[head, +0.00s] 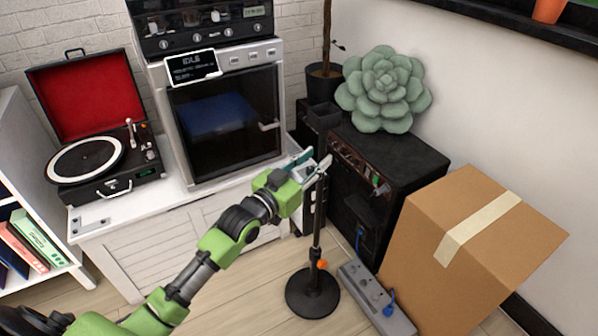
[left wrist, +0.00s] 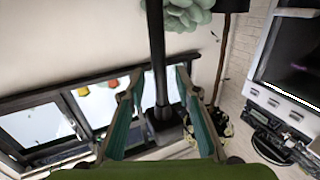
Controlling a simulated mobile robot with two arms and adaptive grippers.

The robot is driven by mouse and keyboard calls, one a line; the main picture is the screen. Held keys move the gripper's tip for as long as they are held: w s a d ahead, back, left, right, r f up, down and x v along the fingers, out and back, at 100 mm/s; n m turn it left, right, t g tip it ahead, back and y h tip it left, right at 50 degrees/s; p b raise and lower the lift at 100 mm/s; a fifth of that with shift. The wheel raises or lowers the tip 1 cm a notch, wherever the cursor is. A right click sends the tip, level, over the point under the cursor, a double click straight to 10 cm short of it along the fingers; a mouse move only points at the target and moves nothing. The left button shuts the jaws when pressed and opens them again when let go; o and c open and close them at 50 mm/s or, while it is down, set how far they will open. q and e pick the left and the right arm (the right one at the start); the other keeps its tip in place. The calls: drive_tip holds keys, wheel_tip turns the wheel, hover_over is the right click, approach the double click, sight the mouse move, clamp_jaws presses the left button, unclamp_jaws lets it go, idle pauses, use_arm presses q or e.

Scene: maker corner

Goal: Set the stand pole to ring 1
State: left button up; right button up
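The black stand has a thin upright pole (head: 317,222) on a round base (head: 312,293) on the floor. An orange knob (head: 322,264) sits low on the pole. My left gripper (head: 318,157) is at the top of the pole, partly covering it. In the left wrist view, the dark pole (left wrist: 156,45) runs between the two spread fingers of the left gripper (left wrist: 158,78), with a visible gap on each side. A wider dark collar (left wrist: 163,122) shows on it. I cannot make out ring marks. My right gripper is not in view.
A black amplifier (head: 352,195) with a succulent (head: 384,90) on top stands behind the pole. A cardboard box (head: 470,245) and a power strip (head: 366,290) lie to the right. A white cabinet (head: 135,255) with a turntable (head: 110,180) and printer (head: 225,110) stands left.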

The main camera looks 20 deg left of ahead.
use_arm(q)
drive_tip(key=v, duration=0.8)
drive_tip(key=shift+s, duration=0.2)
drive_tip(key=shift+a+r, duration=0.1)
drive_tip(key=shift+a, duration=0.05)
